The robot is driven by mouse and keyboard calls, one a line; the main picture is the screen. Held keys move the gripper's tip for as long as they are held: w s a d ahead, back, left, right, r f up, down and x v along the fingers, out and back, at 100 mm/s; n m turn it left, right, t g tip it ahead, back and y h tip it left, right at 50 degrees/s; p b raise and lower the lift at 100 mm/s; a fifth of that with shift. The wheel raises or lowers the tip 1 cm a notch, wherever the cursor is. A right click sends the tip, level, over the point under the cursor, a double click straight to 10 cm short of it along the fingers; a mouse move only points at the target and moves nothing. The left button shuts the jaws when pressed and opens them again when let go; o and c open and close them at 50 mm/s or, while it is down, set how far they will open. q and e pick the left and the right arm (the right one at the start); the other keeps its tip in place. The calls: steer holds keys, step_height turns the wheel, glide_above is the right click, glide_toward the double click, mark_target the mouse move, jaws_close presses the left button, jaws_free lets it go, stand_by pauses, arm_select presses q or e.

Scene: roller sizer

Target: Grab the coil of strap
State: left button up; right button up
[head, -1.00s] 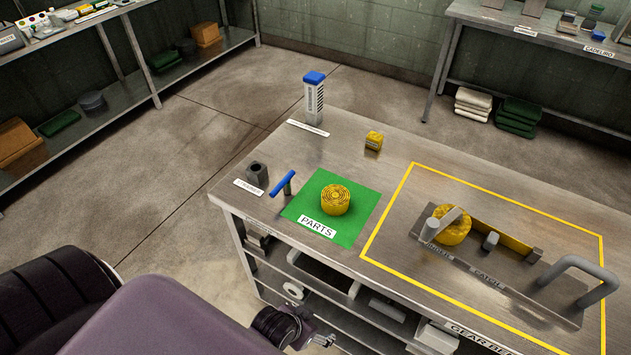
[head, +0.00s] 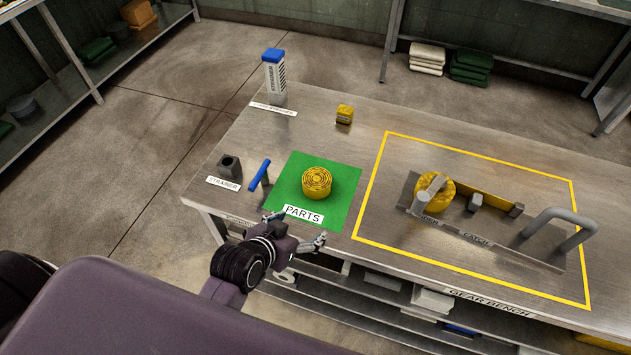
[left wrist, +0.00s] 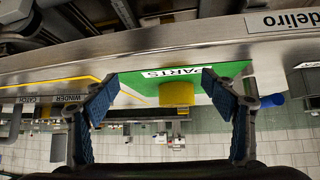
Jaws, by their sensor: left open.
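A yellow coil of strap (head: 317,182) lies flat on the green PARTS mat (head: 345,189) on the steel bench. My left gripper (head: 296,229) is open and empty at the bench's front edge, just in front of the mat and apart from the coil. In the left wrist view, the coil (left wrist: 177,94) shows beyond and between the two spread blue-padded fingers (left wrist: 160,80). Another yellow coil (head: 434,194) sits on the winder fixture inside the yellow taped outline. My right gripper is not in view.
A blue-handled tool (head: 260,175) and a dark hollow block (head: 229,167) stand left of the mat. A blue-capped post (head: 275,75) and a small yellow block (head: 344,114) are behind it. A grey handle (head: 560,225) rises at the fixture's right end.

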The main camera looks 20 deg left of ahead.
mark_target(317, 181)
arm_select(q)
steer(key=w+t, duration=0.1)
steer(key=w, duration=0.1)
steer(key=w+r+t, duration=0.1)
steer(key=w, duration=0.2)
steer(key=w+n+t, duration=0.1)
steer(key=w+t, duration=0.1)
steer(key=w, duration=0.1)
steer(key=shift+a+r+y, duration=0.25)
steer(key=shift+a+y, duration=0.05)
steer(key=shift+a, duration=0.1)
steer(key=shift+x, duration=1)
steer(key=x, duration=0.1)
steer(key=p+x, duration=0.1)
steer(key=x, duration=0.2)
steer(key=shift+w+a+r+p, duration=0.1)
steer(key=shift+w+r+p, duration=0.1)
steer(key=shift+w+p, duration=0.1)
steer(key=shift+w+f, duration=0.25)
steer(key=shift+w, duration=0.2)
steer(key=shift+c, duration=1.4)
steer(key=c, duration=1.1)
